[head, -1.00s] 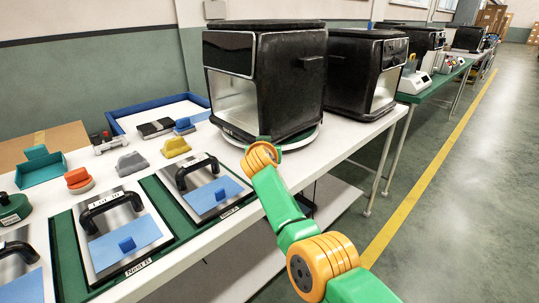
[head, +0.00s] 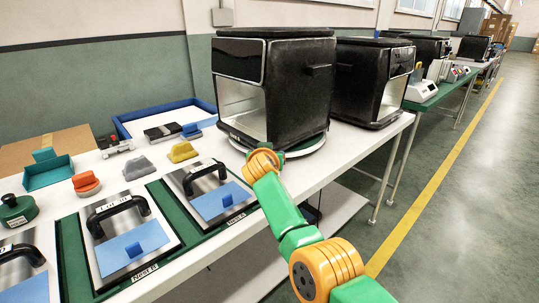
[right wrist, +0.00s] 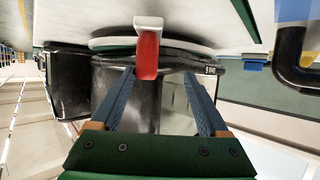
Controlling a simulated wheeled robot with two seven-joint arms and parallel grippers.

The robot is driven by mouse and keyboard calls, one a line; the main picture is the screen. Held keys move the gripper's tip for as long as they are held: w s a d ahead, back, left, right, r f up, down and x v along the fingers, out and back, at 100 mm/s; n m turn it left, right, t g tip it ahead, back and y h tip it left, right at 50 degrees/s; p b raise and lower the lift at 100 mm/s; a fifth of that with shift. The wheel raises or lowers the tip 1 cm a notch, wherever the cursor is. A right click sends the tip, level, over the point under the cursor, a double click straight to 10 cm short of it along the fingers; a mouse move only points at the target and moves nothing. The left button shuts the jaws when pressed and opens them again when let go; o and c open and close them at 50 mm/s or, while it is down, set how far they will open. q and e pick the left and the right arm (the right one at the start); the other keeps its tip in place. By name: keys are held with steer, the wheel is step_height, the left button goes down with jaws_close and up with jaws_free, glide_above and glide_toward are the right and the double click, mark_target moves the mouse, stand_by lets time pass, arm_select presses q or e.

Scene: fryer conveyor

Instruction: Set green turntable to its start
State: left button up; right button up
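The turntable is a round disc with a pale top and a green edge (right wrist: 105,44). In the head view its pale rim (head: 308,147) shows under the nearest black fryer (head: 295,95). A red tab with a white end (right wrist: 148,52) stands out at the turntable in the right wrist view. My right gripper (right wrist: 158,74) is open, its two blue fingers on either side of the red tab and apart from each other. I cannot tell whether a finger touches the tab. In the head view my orange wrist hides the right fingers. My left gripper is not in view.
Left of the fryer, metal trays with black handles (head: 132,240) sit in a green frame. Red, grey and yellow knobs (head: 183,151), a teal bin (head: 48,172) and a blue-rimmed tray (head: 205,104) lie behind. A second fryer (head: 365,85) stands close on the right.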

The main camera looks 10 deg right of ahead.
steer(key=shift+s+a, duration=0.1)
steer(key=shift+a, duration=0.05)
stand_by(0.4)
steer(key=shift+s+a+r, duration=0.15)
steer(key=shift+s+r, duration=0.05)
steer(key=shift+s, duration=0.4)
steer(key=shift+v, duration=2.8)
steer(key=shift+r, duration=0.1)
